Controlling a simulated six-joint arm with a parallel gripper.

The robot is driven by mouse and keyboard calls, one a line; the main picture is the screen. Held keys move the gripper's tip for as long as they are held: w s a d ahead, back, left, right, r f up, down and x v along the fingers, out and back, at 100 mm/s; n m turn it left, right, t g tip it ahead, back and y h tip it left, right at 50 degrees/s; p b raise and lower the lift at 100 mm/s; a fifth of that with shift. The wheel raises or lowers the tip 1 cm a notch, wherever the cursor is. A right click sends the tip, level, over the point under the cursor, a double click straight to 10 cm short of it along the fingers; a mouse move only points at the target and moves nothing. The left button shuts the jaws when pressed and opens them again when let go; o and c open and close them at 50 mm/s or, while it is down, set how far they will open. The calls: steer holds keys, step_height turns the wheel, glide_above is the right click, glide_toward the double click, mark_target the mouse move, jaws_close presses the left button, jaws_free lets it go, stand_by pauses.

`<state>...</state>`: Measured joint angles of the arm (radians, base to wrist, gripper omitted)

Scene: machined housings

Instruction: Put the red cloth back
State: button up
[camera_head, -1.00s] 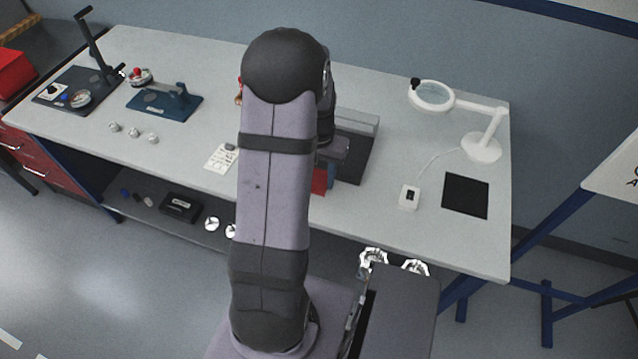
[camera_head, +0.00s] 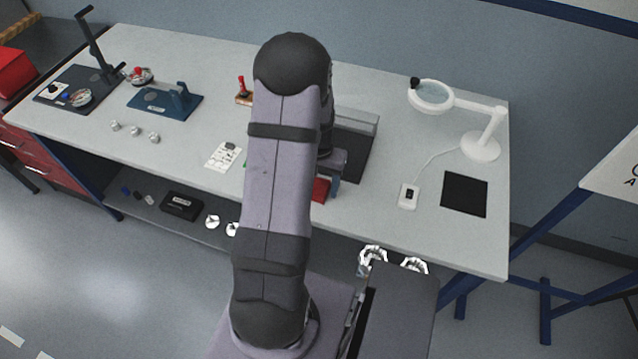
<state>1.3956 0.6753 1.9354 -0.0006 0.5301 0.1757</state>
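A red patch (camera_head: 321,189), which may be the red cloth, shows near the bench's front edge, just right of my arm. Most of it is hidden by the arm, so I cannot tell its full shape or whether it lies on the bench. My gripper (camera_head: 335,178) points down right beside the red patch and partly in front of it. Its fingertips are mostly hidden, so I cannot tell whether it is open or shut, or whether it touches the red thing.
A dark tray (camera_head: 357,155) lies behind my gripper. To the right are a white device (camera_head: 409,196), a black mat (camera_head: 465,195) and a magnifier lamp (camera_head: 481,147). A blue fixture (camera_head: 165,103), several small metal parts and a white card (camera_head: 223,156) are left. A red-handled tool (camera_head: 242,89) stands behind.

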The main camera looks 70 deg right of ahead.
mark_target(319, 188)
step_height(319, 188, up, 12)
steer(key=b, duration=0.3)
steer(key=shift+r, duration=0.2)
stand_by(0.5)
steer(key=w+a+n, duration=0.9)
steer(key=w+a, duration=0.8)
steer(key=a, duration=0.2)
steer(key=s+a+f+n, duration=0.1)
steer(key=a+n, duration=0.3)
steer(key=a, duration=0.6)
steer(key=s+a+f+n, duration=0.1)
steer(key=a+n, duration=0.4)
steer(key=a, duration=0.5)
steer(key=shift+f, duration=0.3)
steer(key=shift+f, duration=0.1)
